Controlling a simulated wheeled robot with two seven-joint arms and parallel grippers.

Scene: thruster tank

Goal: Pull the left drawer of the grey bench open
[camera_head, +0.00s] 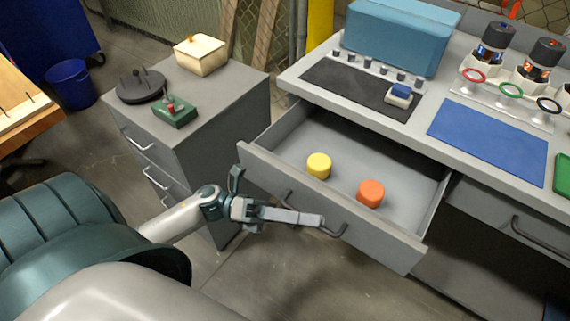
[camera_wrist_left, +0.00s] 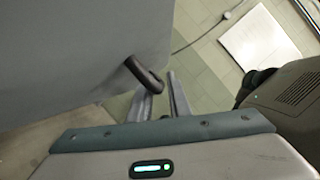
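The grey bench (camera_head: 300,82) stands at the right in the head view. Its left drawer (camera_head: 400,246) is pulled well out, with its inside showing. The fingers partly hide the bar. My right gripper is out of view.
A grey cabinet (camera_head: 200,130) with a green block, dark disc and cream box on top stands left of the drawer. The bench top holds a blue box (camera_head: 400,38), a blue mat (camera_head: 487,142) and coloured rings. Floor is open below the drawer front.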

